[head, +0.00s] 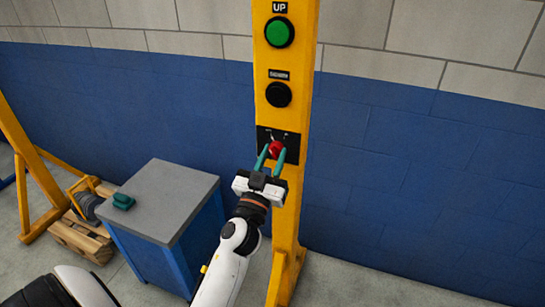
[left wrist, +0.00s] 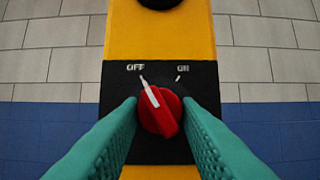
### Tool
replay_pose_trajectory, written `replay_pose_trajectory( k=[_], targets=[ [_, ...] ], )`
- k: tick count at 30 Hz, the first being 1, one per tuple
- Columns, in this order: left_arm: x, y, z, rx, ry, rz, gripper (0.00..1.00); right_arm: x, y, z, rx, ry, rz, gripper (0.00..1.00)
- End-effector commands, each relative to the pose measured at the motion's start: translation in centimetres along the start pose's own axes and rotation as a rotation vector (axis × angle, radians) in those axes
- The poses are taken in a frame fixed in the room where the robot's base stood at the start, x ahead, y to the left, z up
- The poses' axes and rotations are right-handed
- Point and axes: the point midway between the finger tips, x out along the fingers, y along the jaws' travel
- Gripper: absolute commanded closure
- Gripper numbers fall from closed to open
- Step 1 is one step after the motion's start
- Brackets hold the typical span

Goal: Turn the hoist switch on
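The hoist switch is a red rotary knob (head: 276,148) on a black plate on the yellow post. In the left wrist view the knob (left wrist: 159,112) has a white pointer line that tilts up-left to the OFF mark; ON is at the upper right. My left gripper (head: 271,158) is at the knob, with one teal finger on each side of it. The fingers are spread apart, and I cannot tell whether they touch the knob. Their lower parts run out of the left wrist view. My right gripper is not in view.
Above the switch, the post (head: 286,206) carries a black button (head: 278,95) and a green UP button (head: 279,32). A blue cabinet with a grey top (head: 165,198) stands left of my arm, with a small green object (head: 123,201) on it. A wooden pallet (head: 80,238) lies further left.

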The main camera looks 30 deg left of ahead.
Motion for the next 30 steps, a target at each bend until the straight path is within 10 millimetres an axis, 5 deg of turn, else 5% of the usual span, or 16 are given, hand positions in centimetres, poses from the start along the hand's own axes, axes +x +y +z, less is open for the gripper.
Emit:
replay_pose_trajectory(
  k=[14, 30],
  targets=[
    [0.1, 0.1, 0.1, 0.083, 0.001, -0.035, 0.93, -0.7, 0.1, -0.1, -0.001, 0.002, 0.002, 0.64],
    [0.2, 0.6, 0.5, 0.517, 0.001, -0.216, 0.93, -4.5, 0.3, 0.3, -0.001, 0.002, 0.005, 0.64]
  ],
)
